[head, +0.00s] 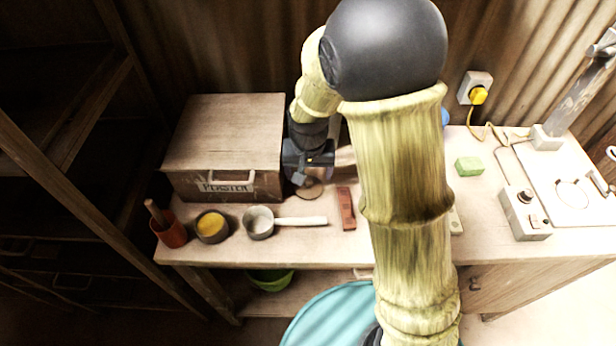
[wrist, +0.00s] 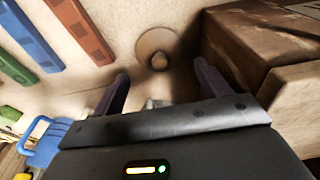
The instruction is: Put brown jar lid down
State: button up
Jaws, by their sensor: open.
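The brown jar lid (wrist: 160,43) is a round tan disc with a knob (wrist: 159,62) in its middle. It lies on the worktop just ahead of my gripper (wrist: 158,82). I cannot tell whether the fingers touch the lid.
The wooden box labelled PLASTER (head: 229,180) stands close beside my gripper. A pan with a pale handle (head: 260,222), a yellow-filled pot (head: 212,225) and a red cup (head: 170,232) line the front edge. A red bar (head: 346,208) lies right of the lid.

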aim_at(309, 193)
notch_tip(309, 193, up, 7)
jog(key=s, duration=0.1)
jog(key=shift+s, duration=0.15)
jog(key=shift+r, duration=0.1)
dwell(0.5)
jog(key=s+d+f, duration=0.1)
jog(key=s+d, duration=0.9)
jog(key=d, duration=0.3)
jog(key=shift+s+d+f+t, duration=0.2)
jog(key=shift+s+d+t, duration=0.1)
jog(key=shift+t, duration=0.1)
jog(key=w+p+v, duration=0.1)
jog(key=p+v, duration=0.5)
jog(key=p, duration=0.1)
jog(key=shift+w+r, duration=0.15)
jog(key=shift+r, duration=0.45)
